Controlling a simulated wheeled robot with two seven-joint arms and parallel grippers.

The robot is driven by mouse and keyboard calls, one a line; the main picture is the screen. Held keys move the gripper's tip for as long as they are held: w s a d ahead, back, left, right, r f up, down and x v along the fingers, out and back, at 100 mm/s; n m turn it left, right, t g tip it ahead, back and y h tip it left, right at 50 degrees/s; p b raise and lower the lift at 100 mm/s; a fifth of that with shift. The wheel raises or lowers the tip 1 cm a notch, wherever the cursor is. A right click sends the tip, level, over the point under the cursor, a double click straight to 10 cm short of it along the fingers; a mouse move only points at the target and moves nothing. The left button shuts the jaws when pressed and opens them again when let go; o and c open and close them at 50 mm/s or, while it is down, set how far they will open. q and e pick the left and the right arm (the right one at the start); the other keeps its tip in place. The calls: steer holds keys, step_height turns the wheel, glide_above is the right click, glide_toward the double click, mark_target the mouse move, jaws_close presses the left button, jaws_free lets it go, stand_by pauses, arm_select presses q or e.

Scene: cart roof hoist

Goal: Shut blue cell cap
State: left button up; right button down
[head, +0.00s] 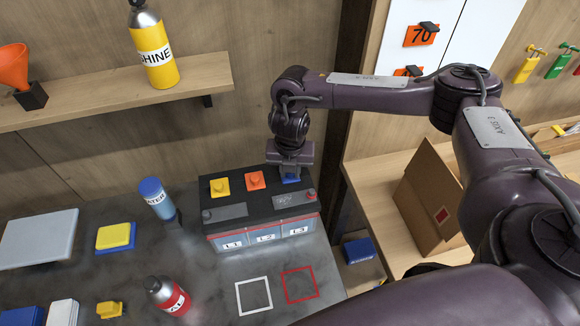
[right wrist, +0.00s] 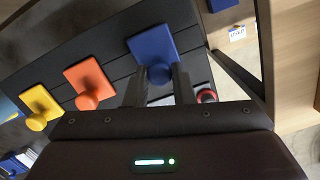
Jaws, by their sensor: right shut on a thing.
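The battery (head: 265,230) stands on the dark bench, with a row of yellow, orange and blue caps on its black top. The blue cell cap (head: 291,179) is at the right end of the row; it also shows in the right wrist view (right wrist: 151,43). My right gripper (head: 290,172) points down over the blue cap, and its fingers (right wrist: 158,88) are shut on the cap's round knob. The cap's plate lies at or close to the battery top; I cannot tell if it is fully seated. My left gripper is not in view.
The yellow cap (head: 219,187) and orange cap (head: 255,180) sit beside the blue one. A blue water bottle (head: 153,192) stands left of the battery, a red bottle (head: 170,295) in front. White (head: 254,297) and red (head: 300,285) outlined squares mark clear bench.

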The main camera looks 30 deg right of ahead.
mark_target(290, 182)
steer(key=c, duration=1.2)
jaws_free()
steer(key=shift+c, duration=0.2)
steer(key=r, duration=0.7)
steer(key=shift+s+a, duration=0.2)
steer(key=shift+s, duration=0.1)
steer(key=shift+s+r, duration=0.1)
steer(key=shift+r, duration=0.3)
